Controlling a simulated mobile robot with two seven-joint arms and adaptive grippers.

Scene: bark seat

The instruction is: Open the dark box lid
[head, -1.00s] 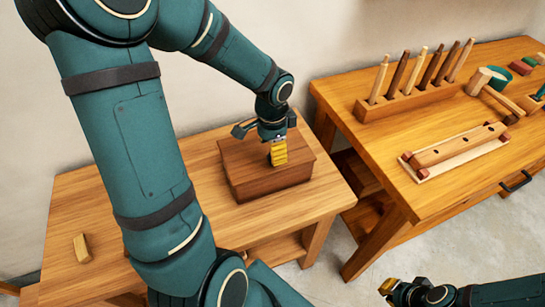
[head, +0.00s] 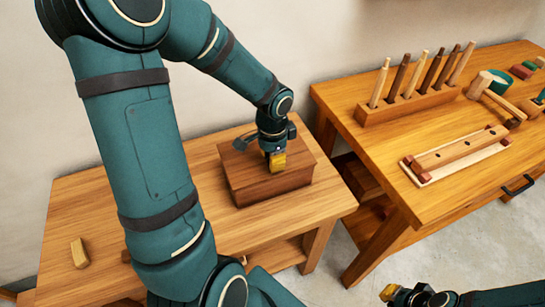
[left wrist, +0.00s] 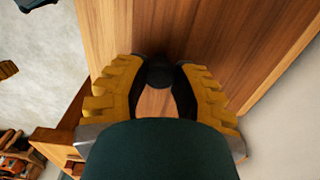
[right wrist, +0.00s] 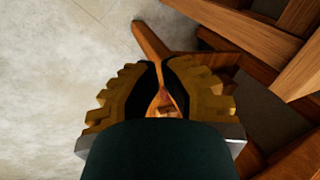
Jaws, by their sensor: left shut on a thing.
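The dark brown wooden box (head: 268,187) stands on the left wooden table in the head view. Its lid (head: 235,160) looks flat and closed on the box. My left gripper (head: 277,162) is over the front part of the lid, pointing down. In the left wrist view its yellow fingers (left wrist: 160,78) are shut around a small dark knob (left wrist: 158,72) over the brown wood of the lid (left wrist: 225,40). My right gripper (head: 388,290) is low at the bottom right, away from the box. In the right wrist view its fingertips (right wrist: 159,65) are close together, with no held object seen.
The left table (head: 70,215) has a small wooden block (head: 79,252) at its left end. The right workbench (head: 385,165) carries a peg rack (head: 408,104), a mallet (head: 480,82) and a long wooden piece on a pale board (head: 430,176). A gap separates the tables.

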